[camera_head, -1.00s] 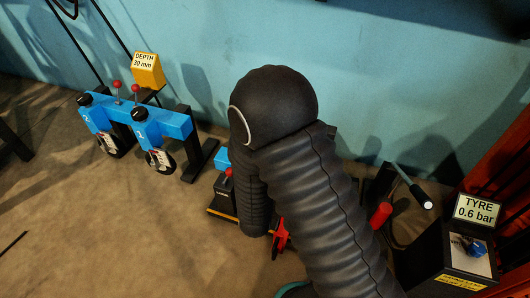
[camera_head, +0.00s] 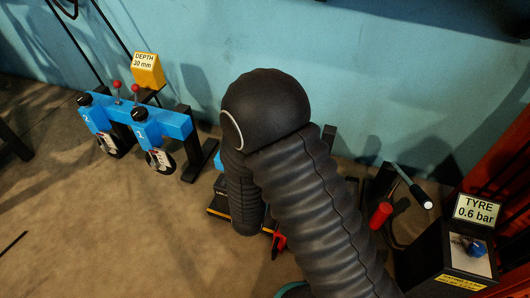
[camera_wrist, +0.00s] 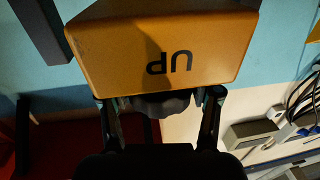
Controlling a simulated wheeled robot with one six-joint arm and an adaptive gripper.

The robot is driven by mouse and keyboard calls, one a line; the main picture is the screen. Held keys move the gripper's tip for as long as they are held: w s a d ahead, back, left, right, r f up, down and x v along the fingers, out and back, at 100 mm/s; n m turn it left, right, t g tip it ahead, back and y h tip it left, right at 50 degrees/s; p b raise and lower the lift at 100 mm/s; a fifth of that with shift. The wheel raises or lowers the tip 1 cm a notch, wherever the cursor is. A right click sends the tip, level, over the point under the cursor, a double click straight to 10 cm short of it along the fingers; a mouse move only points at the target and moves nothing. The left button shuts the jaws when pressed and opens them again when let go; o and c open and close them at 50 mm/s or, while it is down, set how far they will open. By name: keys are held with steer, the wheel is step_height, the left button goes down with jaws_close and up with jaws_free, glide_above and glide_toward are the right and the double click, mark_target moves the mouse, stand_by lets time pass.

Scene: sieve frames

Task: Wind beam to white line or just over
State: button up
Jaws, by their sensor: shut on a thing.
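In the wrist view, my gripper (camera_wrist: 162,108) has its two fingers on either side of a dark grey piece (camera_wrist: 165,104), closed on it. A yellow block marked "UP" (camera_wrist: 210,35), upside down in the picture, stands just beyond and hides most of that piece. In the head view, my black ribbed arm hides the gripper. A blue beam (camera_head: 177,122) on black legs is at the left, carrying two units marked 1 (camera_head: 140,132) and 2 (camera_head: 87,117). White plates show on the units. I cannot make out the white line.
A yellow "DEPTH" display (camera_head: 148,70) reads about 30 mm. A "TYRE 0.6 bar" box (camera_head: 445,255) with a blue knob is at the lower right, beside a grey lever (camera_head: 408,185) and a red cylinder (camera_head: 380,215).

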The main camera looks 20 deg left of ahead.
steer(key=shift+m+h, duration=1.3)
steer(key=shift+h, duration=0.8)
stand_by(1.3)
steer(key=o, duration=1.1)
steer(key=shift+o, duration=0.2)
steer(key=s+a, duration=0.2)
steer(key=s, duration=0.9)
steer(key=shift+s, duration=0.4)
